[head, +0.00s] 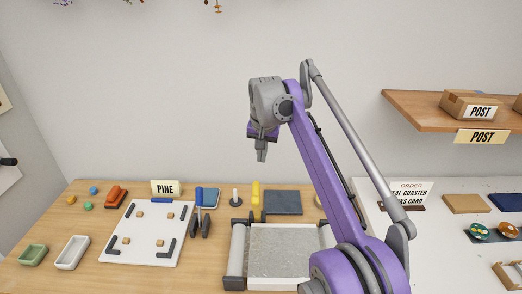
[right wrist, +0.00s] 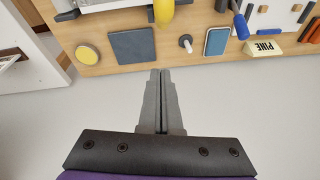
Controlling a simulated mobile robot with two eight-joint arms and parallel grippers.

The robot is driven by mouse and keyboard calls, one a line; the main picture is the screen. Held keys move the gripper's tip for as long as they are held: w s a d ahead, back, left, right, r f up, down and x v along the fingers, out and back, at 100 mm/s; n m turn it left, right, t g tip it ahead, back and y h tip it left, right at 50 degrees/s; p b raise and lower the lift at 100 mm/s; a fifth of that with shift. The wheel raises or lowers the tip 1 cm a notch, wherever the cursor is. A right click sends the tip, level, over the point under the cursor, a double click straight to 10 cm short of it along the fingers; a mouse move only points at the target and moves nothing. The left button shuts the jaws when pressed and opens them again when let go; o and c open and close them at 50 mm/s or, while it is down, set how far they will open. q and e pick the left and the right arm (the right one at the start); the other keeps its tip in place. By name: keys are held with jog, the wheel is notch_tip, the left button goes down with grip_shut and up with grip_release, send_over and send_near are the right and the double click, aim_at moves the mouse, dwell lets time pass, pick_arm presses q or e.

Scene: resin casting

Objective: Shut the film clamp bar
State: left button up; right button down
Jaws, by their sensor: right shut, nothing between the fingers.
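The film station stands at the front middle of the table, a grey flat bed (head: 283,250) with a pale roll (head: 237,250) along its left side. A yellow upright handle (head: 255,194) rises at its back left corner and looks like the clamp bar's handle; the bar itself I cannot make out clearly. The yellow handle also shows at the top of the right wrist view (right wrist: 163,12). My right gripper (head: 261,157) is shut and empty, in the air above the yellow handle and apart from it. My left gripper is not in view.
A dark square mat (head: 283,203) and a white-topped peg (head: 236,197) sit behind the station. To the left are a blue-handled tool (head: 199,205), a white board (head: 147,235) and the PINE sign (head: 165,187). A shelf (head: 430,118) with POST boxes juts out at right.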

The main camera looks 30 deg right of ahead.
jog(key=f, duration=0.2)
jog(key=s+a+f, duration=0.1)
jog(key=a+f+b, duration=0.1)
jog(key=f, duration=0.1)
jog(key=shift+s+f, duration=0.15)
jog(key=shift+f, duration=0.3)
jog(key=shift+s+a, duration=0.1)
jog(key=shift+s, duration=0.05)
